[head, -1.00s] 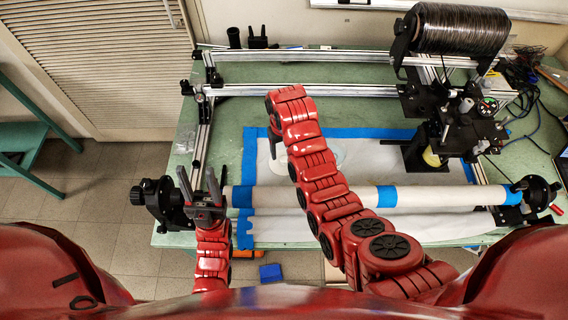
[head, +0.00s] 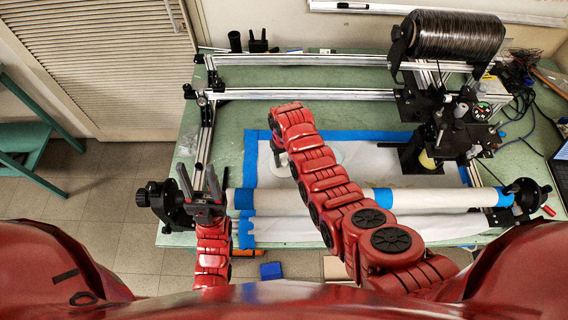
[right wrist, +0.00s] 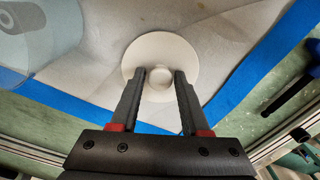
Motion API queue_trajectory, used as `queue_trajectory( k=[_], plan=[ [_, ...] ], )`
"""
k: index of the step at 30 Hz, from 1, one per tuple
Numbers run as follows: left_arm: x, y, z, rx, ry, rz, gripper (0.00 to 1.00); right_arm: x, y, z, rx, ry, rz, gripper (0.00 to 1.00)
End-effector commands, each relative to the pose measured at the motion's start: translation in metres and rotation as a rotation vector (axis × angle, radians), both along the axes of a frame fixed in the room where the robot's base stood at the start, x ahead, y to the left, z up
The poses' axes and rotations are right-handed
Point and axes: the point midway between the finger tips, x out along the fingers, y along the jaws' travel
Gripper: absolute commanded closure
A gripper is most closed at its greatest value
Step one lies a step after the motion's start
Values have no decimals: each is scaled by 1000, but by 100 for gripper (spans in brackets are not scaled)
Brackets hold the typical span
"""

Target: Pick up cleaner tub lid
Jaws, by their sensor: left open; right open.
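The cleaner tub lid (right wrist: 160,48) is a round off-white disc with a small raised knob in its middle, lying on the white sheet in the right wrist view. My right gripper (right wrist: 160,74) is open, with one finger on each side of the knob; I cannot tell whether they touch it. In the head view my right arm hides most of the lid and gripper. My left gripper (head: 196,168) is open and empty, pointing up near the left end of the roller. A pale translucent round thing, perhaps the tub (right wrist: 35,40), shows at the upper left in the right wrist view.
A long white roller (head: 300,200) with blue bands crosses the table's front. Metal rails (head: 300,93) run behind the sheet. A black fibre spool (head: 456,32) and winding parts stand at the right. Blue tape (right wrist: 80,108) edges the sheet.

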Motion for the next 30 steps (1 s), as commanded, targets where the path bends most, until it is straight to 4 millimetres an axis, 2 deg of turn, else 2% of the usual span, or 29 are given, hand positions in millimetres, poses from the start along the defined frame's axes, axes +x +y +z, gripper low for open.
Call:
queue_trajectory(
  k=[1,7,23,30],
  plan=[
    [0,0,0,0,0,0,50,0,0,0,0,0,0,65],
    [0,0,0,0,0,0,50,0,0,0,0,0,0,100],
    [0,0,-1,0,0,0,50,0,0,1,0,0,0,100],
    [0,0,-7,0,0,0,50,1,1,10,1,-2,1,100]
  ],
)
